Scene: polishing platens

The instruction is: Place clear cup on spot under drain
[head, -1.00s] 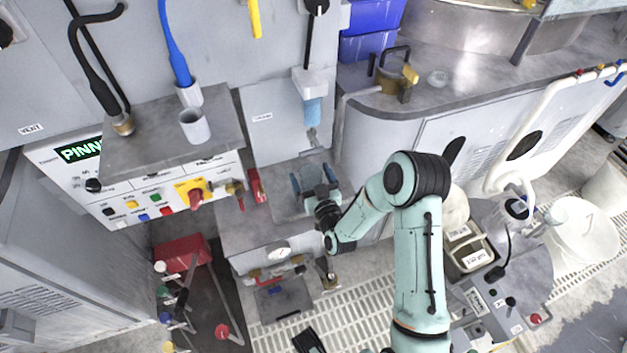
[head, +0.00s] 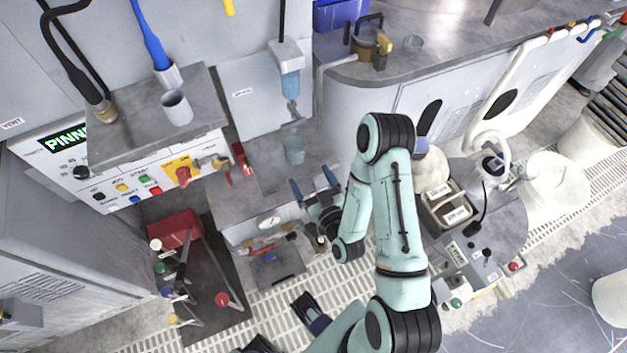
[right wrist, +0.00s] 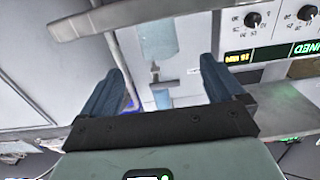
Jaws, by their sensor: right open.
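The clear cup (head: 294,150), tinted blue, stands upright on the grey ledge below the drain tap (head: 293,113). In the right wrist view, which is upside down, the cup (right wrist: 158,40) shows beyond my fingers. My right gripper (head: 314,190) is open and empty, in front of the cup and apart from it. Its two blue fingers also show spread in the right wrist view (right wrist: 163,90). Dark parts at the bottom edge of the head view may be my left gripper; its jaws cannot be made out. The exact spot under the cup is hidden.
A blue filter cylinder (head: 290,85) hangs above the tap. A gauge (head: 268,223) and valves sit below the ledge. A counter (head: 440,60) is at right.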

